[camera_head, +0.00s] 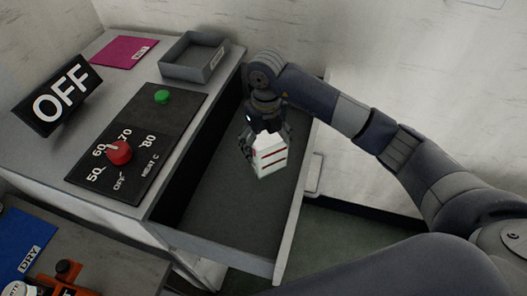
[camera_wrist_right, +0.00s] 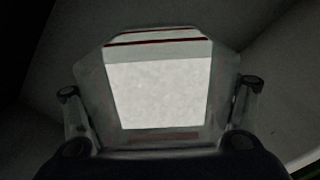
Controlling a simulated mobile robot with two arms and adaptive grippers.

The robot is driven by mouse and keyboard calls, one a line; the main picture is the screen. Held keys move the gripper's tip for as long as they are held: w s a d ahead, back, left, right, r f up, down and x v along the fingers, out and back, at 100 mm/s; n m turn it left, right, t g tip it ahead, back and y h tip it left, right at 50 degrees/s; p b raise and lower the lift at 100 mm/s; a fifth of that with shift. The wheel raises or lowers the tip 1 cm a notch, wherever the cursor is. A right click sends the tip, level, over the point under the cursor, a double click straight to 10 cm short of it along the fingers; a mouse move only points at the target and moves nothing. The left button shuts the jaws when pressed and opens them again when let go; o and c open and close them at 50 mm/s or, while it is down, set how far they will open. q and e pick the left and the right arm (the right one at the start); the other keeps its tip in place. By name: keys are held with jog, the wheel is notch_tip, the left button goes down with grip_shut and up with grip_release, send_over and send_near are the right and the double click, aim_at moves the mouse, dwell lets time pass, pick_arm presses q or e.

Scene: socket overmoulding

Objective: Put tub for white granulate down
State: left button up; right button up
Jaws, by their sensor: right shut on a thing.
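The tub for white granulate (camera_head: 271,157) is a small white container with red stripes. It is inside the open drawer (camera_head: 225,215), toward its back right. My right gripper (camera_head: 266,141) reaches down from above and is shut on the tub. In the right wrist view the tub (camera_wrist_right: 160,92) sits between the two fingers of my right gripper (camera_wrist_right: 160,110), with white contents or a white face showing. I cannot tell whether the tub touches the drawer floor. My left gripper is not in view.
The drawer's front part is empty. Left of it, a grey cabinet top carries a control panel (camera_head: 165,118) with a red knob and green button, an OFF sign (camera_head: 58,97), a grey tray (camera_head: 172,71) and a magenta mat (camera_head: 112,55). A blue mat (camera_head: 20,243) lies lower left.

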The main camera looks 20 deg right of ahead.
notch_tip(320, 180, down, 4)
jog(key=shift+r+p, duration=0.2)
jog(key=shift+p, duration=0.2)
jog(key=shift+f, duration=0.1)
jog(key=shift+f, duration=0.15)
jog(key=o, duration=1.5)
jog(key=shift+c, duration=0.2)
